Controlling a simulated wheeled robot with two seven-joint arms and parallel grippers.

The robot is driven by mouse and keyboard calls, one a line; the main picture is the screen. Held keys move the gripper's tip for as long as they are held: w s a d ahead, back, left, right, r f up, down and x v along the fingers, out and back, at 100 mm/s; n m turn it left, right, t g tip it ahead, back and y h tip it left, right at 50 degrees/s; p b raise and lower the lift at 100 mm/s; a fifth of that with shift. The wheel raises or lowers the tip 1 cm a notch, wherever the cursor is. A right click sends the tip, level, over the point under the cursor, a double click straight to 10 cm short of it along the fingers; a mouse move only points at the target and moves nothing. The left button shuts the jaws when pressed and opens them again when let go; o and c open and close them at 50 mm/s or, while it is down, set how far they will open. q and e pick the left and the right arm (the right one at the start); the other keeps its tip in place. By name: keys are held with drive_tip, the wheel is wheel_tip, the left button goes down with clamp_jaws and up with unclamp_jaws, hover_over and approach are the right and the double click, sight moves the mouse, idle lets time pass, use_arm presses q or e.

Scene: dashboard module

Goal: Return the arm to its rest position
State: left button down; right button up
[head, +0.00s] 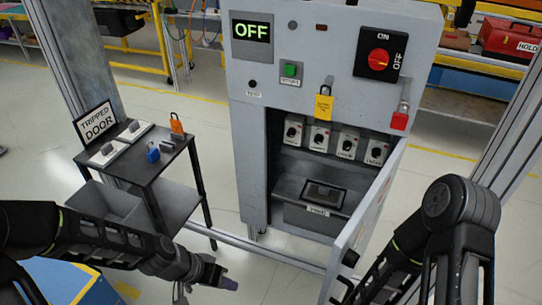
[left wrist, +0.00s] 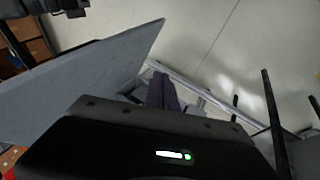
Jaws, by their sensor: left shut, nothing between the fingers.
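My left gripper (head: 226,283) is low in the head view, in front of the cabinet and right of the small table. Its fingers are shut and empty, and they also show in the left wrist view (left wrist: 162,92). My left arm (head: 90,238) reaches in from the left edge. My right arm (head: 460,205) is bent at the right side, and its gripper does not show. The grey cabinet (head: 250,150) stands ahead with its lower door (head: 368,215) swung open toward me. Its display (head: 252,30) reads OFF, and the red rotary switch (head: 378,60) sits at its upper right.
A dark side table (head: 185,140) at left bears a TRIPPED DOOR sign (head: 97,122), a blue padlock (head: 152,152) and an orange tag (head: 177,124). A grey bin (head: 105,205) is below. Yellow (head: 324,106) and red (head: 399,121) locks hang on the cabinet. Metal posts flank the area.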

use_arm(q)
drive_tip(key=s+d+f+n+y, duration=0.1)
drive_tip(key=s+d+f+n, duration=0.1)
drive_tip(key=s+f, duration=0.4)
drive_tip(key=s+d+f+n+g, duration=0.1)
drive_tip(key=s+f+n, duration=0.2)
drive_tip(key=s+f, duration=0.3)
wheel_tip(320, 180, down, 3)
drive_tip(key=shift+s+d+r+y, duration=0.2)
drive_tip(key=shift+d+y, duration=0.2)
